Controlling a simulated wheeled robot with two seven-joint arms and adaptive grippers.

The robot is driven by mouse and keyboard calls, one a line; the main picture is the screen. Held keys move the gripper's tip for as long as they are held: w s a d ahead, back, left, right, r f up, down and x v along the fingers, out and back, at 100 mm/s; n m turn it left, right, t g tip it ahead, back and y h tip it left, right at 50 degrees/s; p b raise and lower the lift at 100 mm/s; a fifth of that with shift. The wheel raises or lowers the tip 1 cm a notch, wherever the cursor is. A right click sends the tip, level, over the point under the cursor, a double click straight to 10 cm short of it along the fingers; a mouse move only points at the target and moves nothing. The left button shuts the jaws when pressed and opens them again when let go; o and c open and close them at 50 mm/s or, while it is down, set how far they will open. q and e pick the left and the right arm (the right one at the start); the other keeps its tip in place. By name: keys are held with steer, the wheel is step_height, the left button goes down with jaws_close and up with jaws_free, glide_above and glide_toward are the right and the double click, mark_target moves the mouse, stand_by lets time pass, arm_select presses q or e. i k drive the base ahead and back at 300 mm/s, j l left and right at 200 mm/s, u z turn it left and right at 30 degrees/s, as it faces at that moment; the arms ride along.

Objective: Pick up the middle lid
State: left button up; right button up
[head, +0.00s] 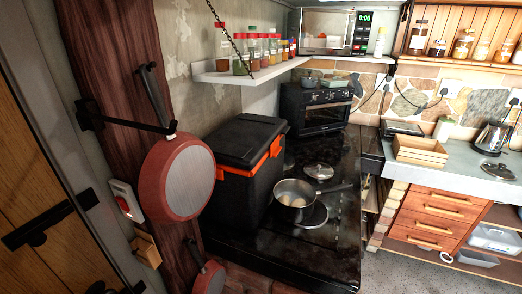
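A round glass lid (318,171) with a knob lies on the black surface, behind a steel saucepan (293,199). Another round lid (497,172) lies at the right on the grey counter. I cannot tell for certain which lid counts as the middle one. The saucepan is uncovered, and some pale round things show inside it. Neither of my grippers shows in the head view.
A black box with orange latches (241,165) stands left of the saucepan. A black oven (315,108) stands behind. A wooden crate (420,151) and kettle (490,136) are on the counter. Red pans (178,178) hang at the left. Grey floor is clear at lower right.

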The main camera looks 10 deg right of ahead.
mark_target(500, 171)
steer(key=z, duration=2.1)
